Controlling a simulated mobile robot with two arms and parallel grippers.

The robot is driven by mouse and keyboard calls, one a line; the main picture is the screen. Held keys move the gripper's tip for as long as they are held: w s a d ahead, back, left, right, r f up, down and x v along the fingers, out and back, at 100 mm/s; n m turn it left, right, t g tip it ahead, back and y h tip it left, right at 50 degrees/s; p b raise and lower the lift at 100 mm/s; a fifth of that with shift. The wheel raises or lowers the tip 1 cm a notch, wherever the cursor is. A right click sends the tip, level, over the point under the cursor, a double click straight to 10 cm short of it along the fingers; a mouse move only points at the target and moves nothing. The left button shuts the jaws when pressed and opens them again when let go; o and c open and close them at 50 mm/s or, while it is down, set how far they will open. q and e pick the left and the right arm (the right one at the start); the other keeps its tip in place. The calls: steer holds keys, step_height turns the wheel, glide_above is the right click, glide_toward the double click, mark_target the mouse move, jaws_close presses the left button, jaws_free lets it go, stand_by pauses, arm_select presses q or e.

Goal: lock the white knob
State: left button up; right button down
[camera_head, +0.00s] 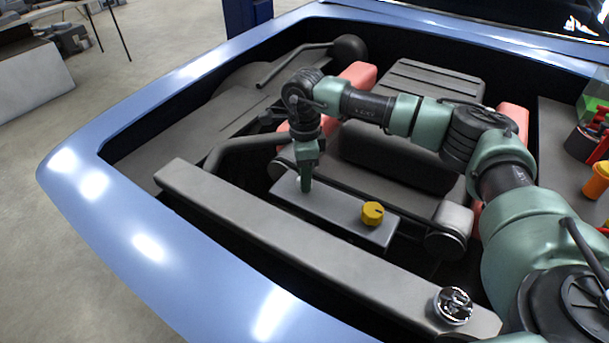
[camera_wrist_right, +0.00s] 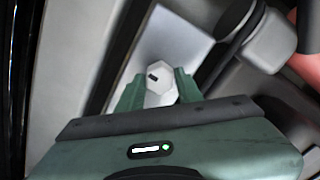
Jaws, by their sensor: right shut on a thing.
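The white knob (camera_wrist_right: 162,73) shows in the right wrist view as a pale faceted knob with a small dark mark on its top. It sits on a light grey block (camera_wrist_right: 181,38). My right gripper (camera_wrist_right: 158,90) is shut on it, one green finger on each side. In the head view my right gripper (camera_head: 305,185) points down onto the left end of the grey block (camera_head: 335,215), and the white knob is hidden there by the fingers. My left gripper is not in view.
A yellow knob (camera_head: 373,213) stands on the right part of the same block. A grey bar (camera_head: 290,240) runs in front, with a chrome cap (camera_head: 453,305) at its right end. The blue car body (camera_head: 150,240) surrounds the engine bay. Colored items lie at the far right.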

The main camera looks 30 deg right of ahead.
steer(key=m, duration=0.8)
steer(key=shift+r+m+b, duration=0.15)
steer(key=shift+m+b, duration=0.2)
steer(key=shift+m, duration=0.05)
steer(key=m, duration=0.4)
steer(key=shift+w, duration=0.1)
steer(key=shift+m, duration=1.8)
steer(key=shift+r+m, duration=0.1)
steer(key=shift+m, duration=0.2)
steer(key=c, duration=1.2)
jaws_free()
steer(key=shift+o, duration=1.3)
